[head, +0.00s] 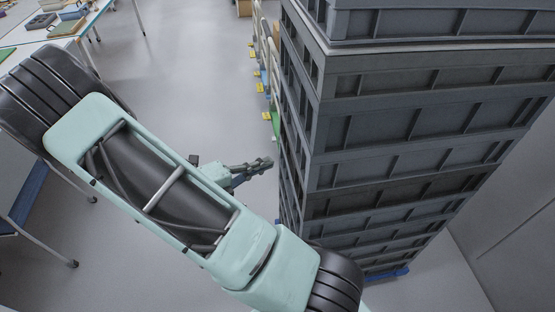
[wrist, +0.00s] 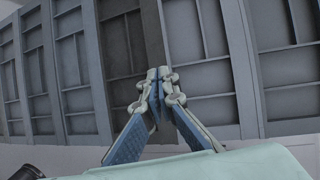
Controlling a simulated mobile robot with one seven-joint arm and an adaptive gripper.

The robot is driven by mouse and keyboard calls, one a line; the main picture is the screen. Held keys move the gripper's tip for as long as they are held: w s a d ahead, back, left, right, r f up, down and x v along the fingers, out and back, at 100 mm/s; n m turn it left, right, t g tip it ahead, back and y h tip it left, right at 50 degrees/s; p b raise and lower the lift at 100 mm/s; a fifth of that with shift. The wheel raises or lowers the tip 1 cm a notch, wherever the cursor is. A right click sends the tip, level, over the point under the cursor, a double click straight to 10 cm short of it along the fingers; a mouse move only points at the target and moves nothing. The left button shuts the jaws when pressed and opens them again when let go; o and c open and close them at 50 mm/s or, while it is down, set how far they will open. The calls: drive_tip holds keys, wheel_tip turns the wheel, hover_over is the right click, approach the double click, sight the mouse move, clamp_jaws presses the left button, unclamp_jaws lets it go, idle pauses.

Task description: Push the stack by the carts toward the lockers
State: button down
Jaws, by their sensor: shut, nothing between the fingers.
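A tall stack of dark grey crates (head: 400,115) fills the right of the head view, standing on a blue base (head: 388,274) near the floor. My gripper (head: 266,162) is shut and empty, just left of the stack's side in the head view. In the wrist view my gripper (wrist: 160,76) has its fingertips together in front of the ribbed crate walls (wrist: 205,50). Whether the fingertips touch the crates I cannot tell. No lockers can be made out for certain.
Tables with trays (head: 68,28) stand at the upper left. A row of pale upright frames with yellow and blue parts (head: 265,55) stands behind the stack's left side. Grey floor (head: 190,80) is clear between them. A plain wall (head: 515,225) is close at the right.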

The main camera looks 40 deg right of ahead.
drive_tip(key=w+d+b, duration=0.3)
drive_tip(key=w+d, duration=0.2)
drive_tip(key=d, duration=0.1)
drive_tip(key=shift+w+f, duration=0.25)
drive_tip(key=shift+w, duration=0.15)
